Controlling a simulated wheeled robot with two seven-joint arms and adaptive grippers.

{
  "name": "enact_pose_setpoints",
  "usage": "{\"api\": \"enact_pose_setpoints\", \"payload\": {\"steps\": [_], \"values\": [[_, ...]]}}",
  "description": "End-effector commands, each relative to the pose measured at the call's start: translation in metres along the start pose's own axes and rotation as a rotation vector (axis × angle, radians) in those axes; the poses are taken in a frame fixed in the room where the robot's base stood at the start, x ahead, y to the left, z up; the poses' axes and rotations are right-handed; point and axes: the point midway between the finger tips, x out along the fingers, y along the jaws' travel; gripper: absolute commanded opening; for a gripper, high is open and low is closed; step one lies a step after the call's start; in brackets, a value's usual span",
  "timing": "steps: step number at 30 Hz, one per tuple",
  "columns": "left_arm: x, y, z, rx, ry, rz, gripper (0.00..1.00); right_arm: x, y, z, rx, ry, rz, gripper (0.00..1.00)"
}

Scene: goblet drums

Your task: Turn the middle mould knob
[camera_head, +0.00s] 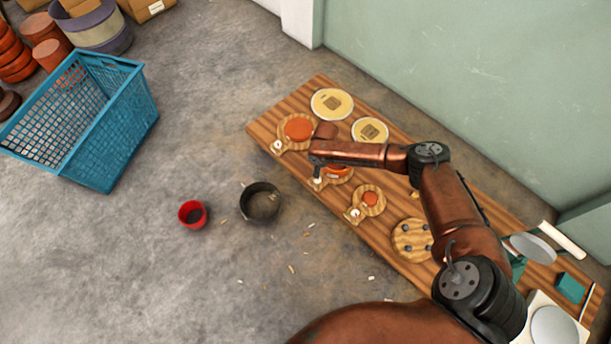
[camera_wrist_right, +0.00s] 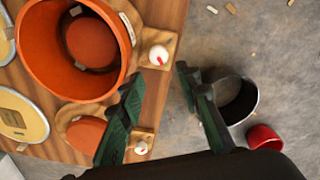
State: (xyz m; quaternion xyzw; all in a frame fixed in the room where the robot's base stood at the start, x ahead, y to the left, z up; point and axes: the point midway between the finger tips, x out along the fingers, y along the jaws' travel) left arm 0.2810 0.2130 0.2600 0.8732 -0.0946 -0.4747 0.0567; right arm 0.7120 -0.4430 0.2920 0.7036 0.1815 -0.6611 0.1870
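Three moulds on round wooden boards sit along the plank table, each with a white knob on the floor side. The middle mould (camera_head: 336,171) is partly covered by my right arm. In the right wrist view it is a large, deep orange vessel (camera_wrist_right: 42,52), and its white knob (camera_wrist_right: 158,54) has a red mark. My right gripper (camera_wrist_right: 160,76) is open, its green-black fingers apart. The knob shows just beyond and between the fingertips, with no visible contact. The far mould's knob (camera_wrist_right: 142,148) lies beside the left finger. My left gripper is not in view.
The table (camera_head: 262,127) also carries yellow discs (camera_head: 332,104), the near mould (camera_head: 370,198) and a round board with dark pegs (camera_head: 412,240). On the floor are a dark pot (camera_head: 260,203), a red cup (camera_head: 192,214) and a blue crate (camera_head: 115,125). A wall stands behind.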

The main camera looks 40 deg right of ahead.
Motion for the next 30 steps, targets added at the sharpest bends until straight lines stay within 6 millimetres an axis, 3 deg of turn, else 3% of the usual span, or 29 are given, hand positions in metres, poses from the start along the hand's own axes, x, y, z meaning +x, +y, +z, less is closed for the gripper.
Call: {"api": "enact_pose_setpoints", "payload": {"steps": [1, 11, 24, 30], "values": [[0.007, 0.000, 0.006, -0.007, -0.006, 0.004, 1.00, 0.016, 0.002, 0.001, -0.007, -0.024, -0.009, 0.31], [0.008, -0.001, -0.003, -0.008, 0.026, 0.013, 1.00, 0.020, 0.004, 0.000, -0.018, -0.060, -0.026, 0.31], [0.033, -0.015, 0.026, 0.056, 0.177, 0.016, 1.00, 0.075, 0.002, 0.003, -0.018, -0.062, -0.027, 0.31], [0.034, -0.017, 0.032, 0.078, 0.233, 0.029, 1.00, 0.088, 0.002, 0.003, -0.018, -0.059, -0.026, 0.31]]}}
